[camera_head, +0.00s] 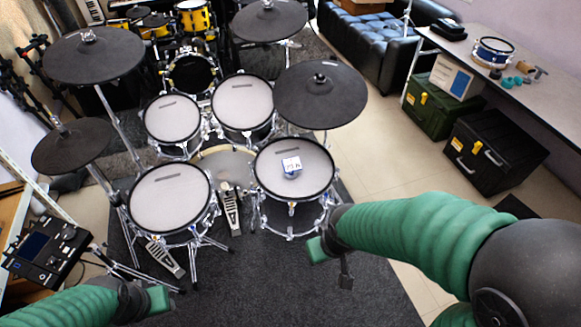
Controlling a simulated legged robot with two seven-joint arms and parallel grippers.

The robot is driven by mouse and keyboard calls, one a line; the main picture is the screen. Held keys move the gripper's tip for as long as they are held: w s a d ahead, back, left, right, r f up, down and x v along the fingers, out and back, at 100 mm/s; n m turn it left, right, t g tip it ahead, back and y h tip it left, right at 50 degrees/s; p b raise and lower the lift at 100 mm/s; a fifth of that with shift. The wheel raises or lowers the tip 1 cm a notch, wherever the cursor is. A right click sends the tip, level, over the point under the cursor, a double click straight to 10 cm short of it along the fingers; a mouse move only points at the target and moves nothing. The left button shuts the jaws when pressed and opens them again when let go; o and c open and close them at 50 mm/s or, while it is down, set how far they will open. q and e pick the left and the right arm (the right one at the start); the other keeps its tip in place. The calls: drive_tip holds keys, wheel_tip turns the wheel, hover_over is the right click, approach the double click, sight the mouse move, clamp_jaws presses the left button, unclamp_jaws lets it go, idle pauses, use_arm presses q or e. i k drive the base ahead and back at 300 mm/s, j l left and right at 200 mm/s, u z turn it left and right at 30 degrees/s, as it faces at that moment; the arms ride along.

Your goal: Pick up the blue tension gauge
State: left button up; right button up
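A small gauge (291,167) with a white, marked face and some blue at its lower edge sits on the mesh pad of the front right drum (268,180). It appears to be the blue tension gauge. My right gripper (332,263) is at the end of the green arm from the right, below and right of that drum, apart from the gauge. My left gripper (150,300) is low at the left, in front of the front left drum (160,200), far from the gauge. Neither gripper visibly holds anything; their finger openings are unclear.
Cymbal pads (320,95) stand above and around the drums. A drum module (45,250) is at the left edge. A desk (535,95) at the right carries a small blue drum (492,52); cases (490,150) stand beneath it. Dark carpet (270,290) in front is clear.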

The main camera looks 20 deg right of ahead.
sight(292, 165)
drive_tip(key=i+l, duration=0.3)
drive_tip(key=l, duration=0.15)
drive_tip(key=i+l, duration=0.3)
drive_tip(key=l, duration=0.15)
drive_tip(key=i+l, duration=0.3)
drive_tip(key=l, duration=0.15)
drive_tip(key=i+l, duration=0.25)
drive_tip(key=l, duration=0.15)
drive_tip(key=i+l, duration=0.3)
drive_tip(key=l, duration=0.15)
drive_tip(key=u, duration=0.05)
